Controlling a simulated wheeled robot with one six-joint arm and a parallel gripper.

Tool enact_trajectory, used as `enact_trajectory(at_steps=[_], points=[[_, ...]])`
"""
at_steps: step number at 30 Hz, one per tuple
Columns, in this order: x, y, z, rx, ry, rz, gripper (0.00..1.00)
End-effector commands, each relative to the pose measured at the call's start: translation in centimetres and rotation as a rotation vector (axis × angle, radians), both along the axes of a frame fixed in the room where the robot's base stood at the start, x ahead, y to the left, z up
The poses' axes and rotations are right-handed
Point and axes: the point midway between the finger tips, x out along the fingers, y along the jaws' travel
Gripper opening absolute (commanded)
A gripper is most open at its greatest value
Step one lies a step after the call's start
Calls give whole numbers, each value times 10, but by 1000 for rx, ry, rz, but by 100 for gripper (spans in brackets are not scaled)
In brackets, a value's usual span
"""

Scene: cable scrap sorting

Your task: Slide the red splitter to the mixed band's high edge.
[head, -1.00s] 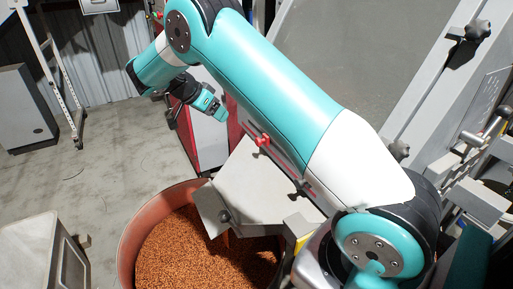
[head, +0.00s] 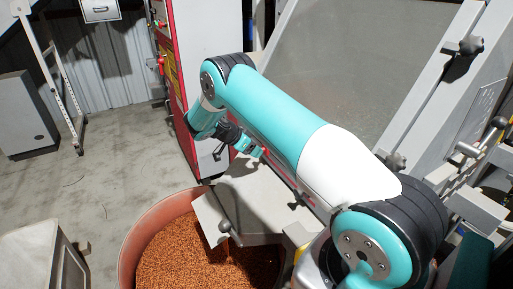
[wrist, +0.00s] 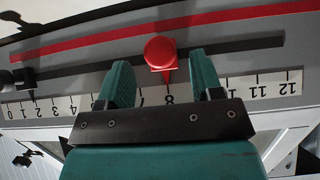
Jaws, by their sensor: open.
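The red splitter (wrist: 161,52) is a round red knob on a block in a dark slot (wrist: 240,47). Its block stands near the 8 mark of the white number scale (wrist: 262,90), whose digits look upside down. My gripper (wrist: 158,66) is open, with one teal finger on each side of the red splitter. I see gaps beside the knob; whether a finger touches its block I cannot tell. In the head view my gripper (head: 254,149) is at the splitter, small and partly hidden by my arm. Fingers hide parts of the scale. I cannot make out a marked mixed band.
A black slider (wrist: 14,80) sits near the scale's low end. A red stripe (wrist: 215,17) runs along the panel beside the slot. A round bin of orange-brown granules (head: 190,255) stands below a grey chute (head: 250,195). A red and white cabinet (head: 200,60) stands behind the arm.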

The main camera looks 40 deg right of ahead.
Motion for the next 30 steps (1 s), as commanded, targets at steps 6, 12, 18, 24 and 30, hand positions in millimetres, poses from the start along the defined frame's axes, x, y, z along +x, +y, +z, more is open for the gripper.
enact_trajectory(at_steps=[6,12,18,24,30], points=[[-4,-16,-16,0,0,0,60],[-4,-18,-19,0,-1,1,60],[-4,-18,-19,0,-1,1,46],[-4,-18,-18,0,-1,1,0],[-4,-16,-20,0,-1,2,0]])
